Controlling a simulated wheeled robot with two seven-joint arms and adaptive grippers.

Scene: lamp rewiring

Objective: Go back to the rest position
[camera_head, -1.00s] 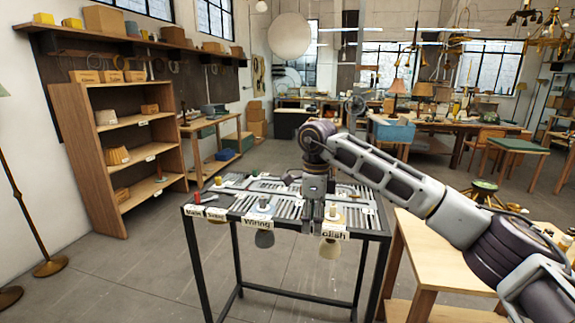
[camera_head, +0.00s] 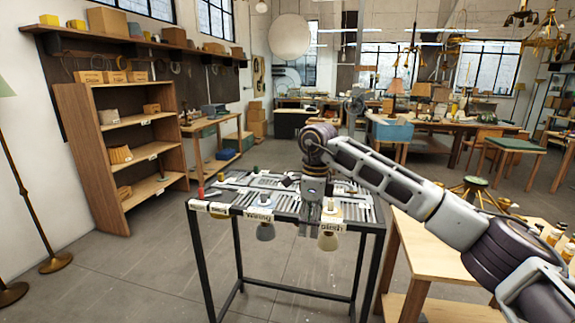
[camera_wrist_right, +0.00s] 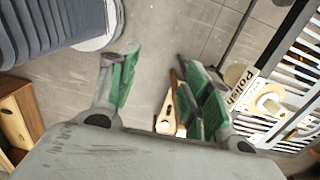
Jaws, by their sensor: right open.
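My right gripper (camera_head: 310,225) hangs pointing down at the front edge of the black slatted table (camera_head: 228,212), just left of the Polish label (camera_head: 329,224). In the right wrist view its green-padded fingers (camera_wrist_right: 163,85) are spread apart with nothing held between them. The table's slats and Polish label (camera_wrist_right: 242,88) show to the right of the fingers there. My left gripper is out of view.
A grey cup shape (camera_head: 265,231) and a cream one (camera_head: 328,241) hang under the table's front edge. A wooden bench (camera_head: 415,238) stands close on the right, under my right arm. A wooden shelf (camera_head: 95,165) stands at the left. The floor between is clear.

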